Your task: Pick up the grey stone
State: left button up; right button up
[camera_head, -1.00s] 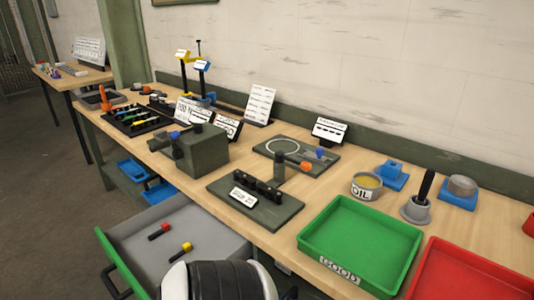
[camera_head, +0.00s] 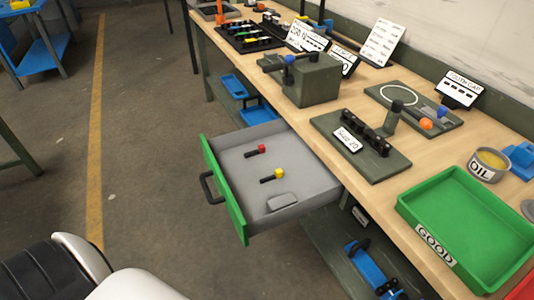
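A small grey stone-like block (camera_head: 282,201) lies flat in the open drawer (camera_head: 230,164), near its front right corner. The drawer has a grey inside and a green front with a dark handle (camera_head: 209,188). A red-tipped black piece (camera_head: 256,151) and a yellow-tipped black piece (camera_head: 272,175) lie behind the block in the same drawer. Neither of my grippers shows in the head view.
The workbench above the drawer holds a green GOOD tray (camera_head: 436,250), an oil tin (camera_head: 488,164), a dark green fixture plate (camera_head: 386,163) and a vice-like block (camera_head: 306,80). Blue bins (camera_head: 235,86) sit on the lower shelf. Open floor (camera_head: 146,160) lies left of the drawer.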

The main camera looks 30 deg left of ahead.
aim_at(279, 202)
jog(key=u, duration=0.8)
